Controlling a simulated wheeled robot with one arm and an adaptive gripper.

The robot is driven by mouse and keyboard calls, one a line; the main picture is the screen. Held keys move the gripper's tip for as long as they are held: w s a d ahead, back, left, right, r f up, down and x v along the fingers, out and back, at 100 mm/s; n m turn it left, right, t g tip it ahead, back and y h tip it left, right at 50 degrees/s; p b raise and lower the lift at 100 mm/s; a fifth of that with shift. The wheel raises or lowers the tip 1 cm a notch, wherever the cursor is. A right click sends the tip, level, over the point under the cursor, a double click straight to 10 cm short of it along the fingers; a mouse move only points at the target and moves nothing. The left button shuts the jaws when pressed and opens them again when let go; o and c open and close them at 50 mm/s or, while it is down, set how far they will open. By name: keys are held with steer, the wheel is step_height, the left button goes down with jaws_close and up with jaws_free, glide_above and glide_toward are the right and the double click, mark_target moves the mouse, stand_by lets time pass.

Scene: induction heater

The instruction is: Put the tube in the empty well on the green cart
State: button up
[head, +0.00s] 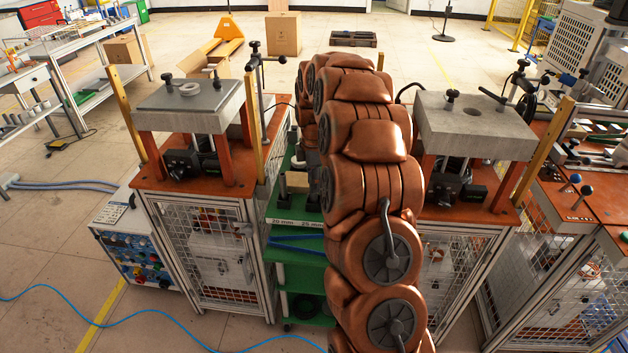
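The green cart (279,206) stands between two metal-topped stations, and my copper-coloured arm covers much of it. Its front edge carries white labels (283,221) that read about 20 mm and 25 mm. A few grey and dark pieces (297,180) stand on its top beside my arm. I cannot tell from here which of them is a tube or a well, and an empty well does not show. My gripper is not in view; my arm reaches away over the cart and hides its far end.
The right station has a grey block (474,125) with a round hole. Yellow posts (125,113) and clamp stands rise close by. Open floor lies behind, with cardboard boxes (284,33).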

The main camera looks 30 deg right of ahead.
steer(key=o, duration=0.3)
steer(key=shift+r, duration=0.1)
step_height(320, 180, up, 12)
steer(key=shift+f, duration=0.1)
stand_by(0.6)
stand_by(0.5)
